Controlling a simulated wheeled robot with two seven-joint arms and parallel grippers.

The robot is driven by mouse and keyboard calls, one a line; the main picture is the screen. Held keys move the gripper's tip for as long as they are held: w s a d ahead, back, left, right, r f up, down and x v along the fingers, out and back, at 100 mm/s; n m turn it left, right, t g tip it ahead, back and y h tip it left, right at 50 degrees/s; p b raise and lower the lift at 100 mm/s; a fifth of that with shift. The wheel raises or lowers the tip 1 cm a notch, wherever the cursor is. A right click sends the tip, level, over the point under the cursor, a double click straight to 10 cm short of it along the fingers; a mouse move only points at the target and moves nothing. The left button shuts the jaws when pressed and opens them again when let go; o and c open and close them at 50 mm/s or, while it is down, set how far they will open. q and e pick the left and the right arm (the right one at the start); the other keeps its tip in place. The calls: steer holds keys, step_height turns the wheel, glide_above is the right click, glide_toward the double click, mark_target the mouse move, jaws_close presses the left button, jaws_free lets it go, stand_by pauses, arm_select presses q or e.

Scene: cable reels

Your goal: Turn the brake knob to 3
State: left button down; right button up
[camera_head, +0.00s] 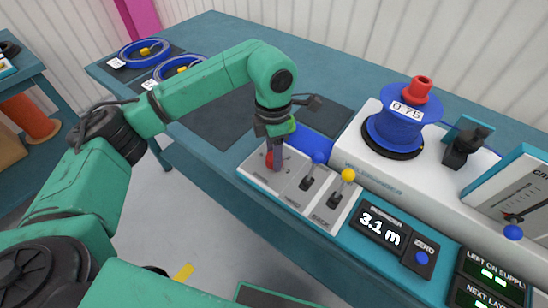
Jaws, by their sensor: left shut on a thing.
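The brake knob (270,158) is red and sits at the left end of a light grey control panel (252,171) on the bench's front edge. My left gripper (275,158) points down over it and is shut on the knob. The fingers cover most of the knob, so its pointer and the scale numbers around it cannot be read. My right gripper is not in view.
Beside the knob stand a blue-tipped lever (318,158) and a yellow-tipped lever (347,175). A display (384,227) reads 3.1 m. A blue reel (398,127) marked 0.75 sits on the white machine. Blue rings (143,53) lie at the far left.

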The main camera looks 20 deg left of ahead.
arm_select(q)
steer(key=shift+r+m+b, duration=0.1)
steer(key=shift+m+b, duration=0.6)
steer(key=shift+m, duration=0.9)
steer(key=shift+w, duration=0.1)
steer(key=shift+c, duration=1.5)
jaws_free()
step_height(320, 180, up, 15)
steer(key=p, duration=0.1)
steer(key=shift+w+f, duration=0.15)
steer(key=shift+f, duration=0.05)
steer(key=shift+a, duration=0.1)
